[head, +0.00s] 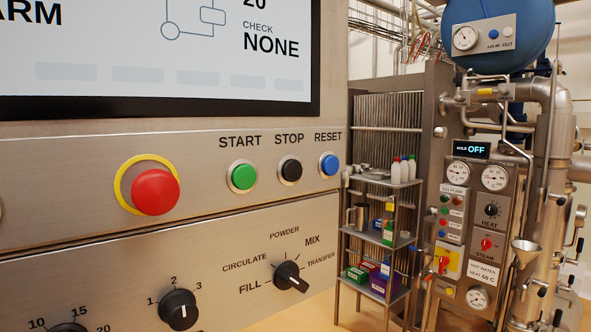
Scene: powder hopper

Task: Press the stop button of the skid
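The skid's control panel (90,200) fills the left and middle of the head view. The black button (290,169) under the label STOP sits in a metal ring on the panel. A green button (243,177) under START is to its left, and a blue button (328,164) under RESET is to its right. A large red mushroom button (155,191) on a yellow ring stands out further left. Nothing covers the STOP button. Neither of my grippers shows in this view.
Below the buttons are a mode knob (290,276) and a numbered knob (179,309). A screen (160,50) is above. A shelf rack (382,240) with bottles and boxes stands right of the panel. A second panel (478,225) with gauges and piping is at far right.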

